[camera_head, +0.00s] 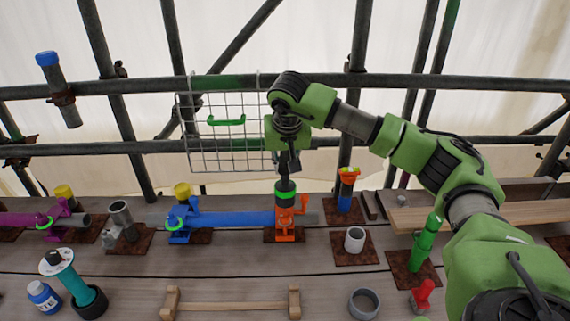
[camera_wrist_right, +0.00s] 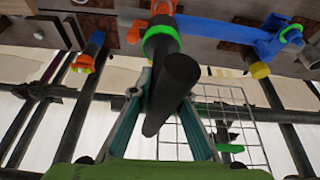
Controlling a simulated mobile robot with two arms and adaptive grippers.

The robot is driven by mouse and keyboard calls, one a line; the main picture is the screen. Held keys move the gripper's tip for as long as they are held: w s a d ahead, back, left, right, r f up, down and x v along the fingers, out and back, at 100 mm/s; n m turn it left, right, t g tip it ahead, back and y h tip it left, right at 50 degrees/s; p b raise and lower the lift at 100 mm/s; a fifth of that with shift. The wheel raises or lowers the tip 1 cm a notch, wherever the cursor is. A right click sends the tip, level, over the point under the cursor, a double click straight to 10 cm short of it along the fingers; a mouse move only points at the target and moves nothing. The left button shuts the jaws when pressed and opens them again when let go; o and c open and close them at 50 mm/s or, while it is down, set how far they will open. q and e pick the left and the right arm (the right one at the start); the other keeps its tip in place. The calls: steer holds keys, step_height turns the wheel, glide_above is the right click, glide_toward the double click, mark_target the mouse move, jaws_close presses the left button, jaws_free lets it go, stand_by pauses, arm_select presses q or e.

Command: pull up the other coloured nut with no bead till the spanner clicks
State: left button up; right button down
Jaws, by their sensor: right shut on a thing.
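My right gripper (camera_head: 287,163) is shut on the upright black handle of a tool, the spanner (camera_head: 286,186), which has a green band near its lower end. The handle also shows in the right wrist view (camera_wrist_right: 172,88), running between the fingers. The tool stands over the orange coupler (camera_head: 285,228); whether it is seated on a nut there is hidden. The blue coupler (camera_head: 180,225), with a green ring, sits on the blue tube to the left. The purple coupler (camera_head: 58,222), also with a green ring, is farther left. My left gripper is not in view.
A wire basket (camera_head: 222,157) hangs behind my right gripper. A green upright piece (camera_head: 425,242) and a grey cup (camera_head: 355,240) stand to the right.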

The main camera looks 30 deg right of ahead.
mark_target(283, 179)
steer(key=shift+f+b, duration=0.85)
steer(key=shift+f, duration=0.4)
steer(key=shift+f+b, duration=1.95)
steer(key=shift+f, duration=0.85)
steer(key=m, duration=0.1)
steer(key=m+h, duration=0.1)
steer(key=m, duration=0.1)
steer(key=m+g+p, duration=0.1)
steer(key=shift+w+a+r, duration=0.1)
steer(key=shift+a+r, duration=0.05)
steer(key=shift+r, duration=0.15)
steer(key=m+g+h+p, duration=0.1)
steer(key=m, duration=0.2)
steer(key=shift+f, duration=0.15)
steer(key=shift+r+p, duration=0.4)
steer(key=shift+r, duration=0.3)
steer(key=shift+r+p, duration=2.2)
steer(key=shift+r, duration=0.85)
steer(key=shift+f, duration=0.1)
